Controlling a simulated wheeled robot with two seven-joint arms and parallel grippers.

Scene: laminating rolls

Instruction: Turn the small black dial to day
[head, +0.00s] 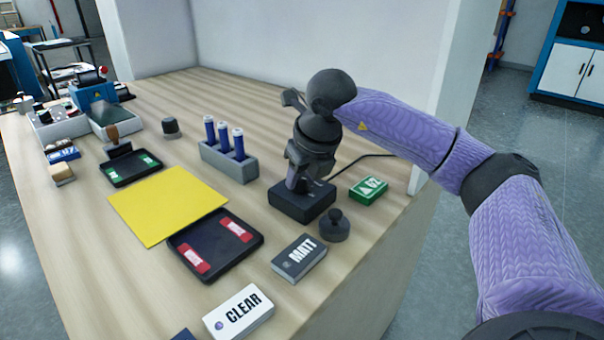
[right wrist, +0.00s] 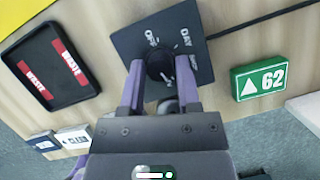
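The small black dial (right wrist: 160,63) sits on a flat black box (right wrist: 137,36). White labels around it include OFF and DAY (right wrist: 186,38), and a third label partly covered on the right. In the right wrist view the two fingers of my right gripper (right wrist: 160,68) stand on either side of the dial and appear to touch it. I cannot see which label the dial points to. In the head view my right gripper (head: 299,183) reaches down onto the box (head: 310,208) and hides the dial. My left gripper is not in view.
A green 62 block (head: 369,189) lies right of the box, with a cable behind it. A black knob (head: 334,226), a MATT block (head: 299,258) and a CLEAR block (head: 239,312) are in front. A holder with blue tubes (head: 229,163) and a dark tray (head: 197,262) stand left.

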